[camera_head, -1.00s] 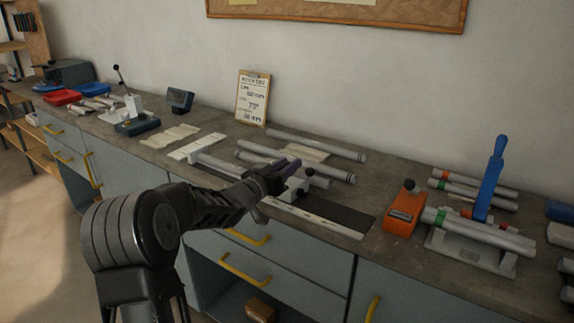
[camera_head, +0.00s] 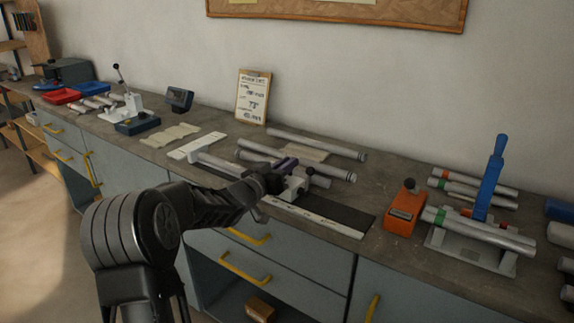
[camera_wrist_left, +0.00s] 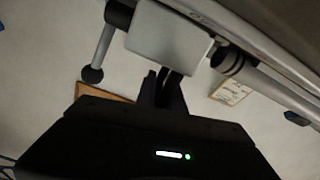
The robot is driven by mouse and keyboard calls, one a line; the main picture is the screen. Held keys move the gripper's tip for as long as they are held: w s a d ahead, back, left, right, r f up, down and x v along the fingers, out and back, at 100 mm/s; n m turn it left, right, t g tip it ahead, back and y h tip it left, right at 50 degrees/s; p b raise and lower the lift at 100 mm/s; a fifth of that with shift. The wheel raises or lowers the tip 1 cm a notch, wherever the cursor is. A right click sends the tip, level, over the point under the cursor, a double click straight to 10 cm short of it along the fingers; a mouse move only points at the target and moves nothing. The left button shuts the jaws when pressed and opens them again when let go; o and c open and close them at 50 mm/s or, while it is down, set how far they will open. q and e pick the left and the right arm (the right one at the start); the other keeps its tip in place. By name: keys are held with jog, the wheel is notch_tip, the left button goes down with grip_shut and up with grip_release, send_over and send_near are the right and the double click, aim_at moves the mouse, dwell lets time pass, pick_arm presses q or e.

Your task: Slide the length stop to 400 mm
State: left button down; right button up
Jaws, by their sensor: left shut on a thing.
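The length stop (camera_head: 294,186) is a pale block with a black-knobbed lever on the long rail and scale of the jig (camera_head: 312,217) at the bench's front edge. In the left wrist view the block (camera_wrist_left: 168,35) is close, at the fingertips, and its lever with a black ball hangs at the left. My left gripper (camera_head: 284,168) reaches over the rail from the left and is shut on the stop. The gripper's dark fingers (camera_wrist_left: 165,85) hide part of the block. The scale marks are too small to read. My right gripper is not in view.
Grey tubes (camera_head: 316,146) lie behind the rail. An orange box (camera_head: 404,208) with a black knob and a blue-handled fixture (camera_head: 490,180) holding tubes stand to the right. A clipboard (camera_head: 253,97) leans on the wall. A dark strip of the jig right of the stop is clear.

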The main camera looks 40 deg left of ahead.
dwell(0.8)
pick_arm(q)
jog(key=d+b, duration=0.4)
jog(key=d, duration=0.3)
jog(key=shift+w+d+b, duration=0.1)
jog(key=shift+b, duration=0.25)
jog(key=c, duration=1.5)
grip_release()
jog(key=s, duration=0.8)
jog(key=shift+d, duration=0.1)
jog(key=shift+w, duration=0.1)
